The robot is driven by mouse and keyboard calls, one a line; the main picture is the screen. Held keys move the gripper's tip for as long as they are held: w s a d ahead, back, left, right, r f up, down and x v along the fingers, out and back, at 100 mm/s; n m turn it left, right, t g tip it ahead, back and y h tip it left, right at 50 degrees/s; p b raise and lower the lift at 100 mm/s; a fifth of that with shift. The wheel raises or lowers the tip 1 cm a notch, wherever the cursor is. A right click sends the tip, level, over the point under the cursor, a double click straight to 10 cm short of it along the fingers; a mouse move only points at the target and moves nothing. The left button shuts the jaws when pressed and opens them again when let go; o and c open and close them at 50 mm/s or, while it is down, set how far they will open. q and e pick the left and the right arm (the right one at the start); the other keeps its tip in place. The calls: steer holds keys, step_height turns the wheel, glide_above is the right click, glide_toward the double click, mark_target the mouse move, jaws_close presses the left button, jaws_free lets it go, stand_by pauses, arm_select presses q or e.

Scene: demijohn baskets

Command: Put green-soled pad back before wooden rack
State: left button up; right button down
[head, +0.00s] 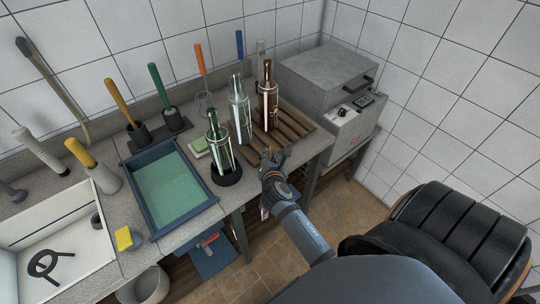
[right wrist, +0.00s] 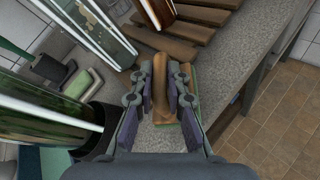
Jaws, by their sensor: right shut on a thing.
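My right gripper (head: 271,156) is at the front edge of the counter, just in front of the wooden rack (head: 287,141). In the right wrist view the gripper (right wrist: 170,84) is shut on the green-soled pad (right wrist: 190,126), a brown wooden piece with a thin green sole. The fingers hide much of the pad. It is over the counter strip before the rack; I cannot tell whether it touches the counter. In the head view the gripper mostly hides it. The rack's slats (right wrist: 190,33) are just beyond the gripper. My left gripper is not in view.
Clear bottle (head: 239,112) and brown bottle (head: 267,100) stand at the rack. A green bottle (head: 218,145) in a dark ring stands close left of the gripper. A pale green block (head: 199,147) and a blue tray (head: 163,236) are further left. A grey machine (head: 325,80) stands right.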

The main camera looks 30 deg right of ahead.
steer(key=shift+w+d+f, duration=0.15)
steer(key=shift+d+f, duration=0.1)
steer(key=shift+f, duration=0.3)
steer(key=c, duration=1.3)
jaws_free()
steer(key=shift+a+r, duration=0.1)
steer(key=shift+c, duration=0.2)
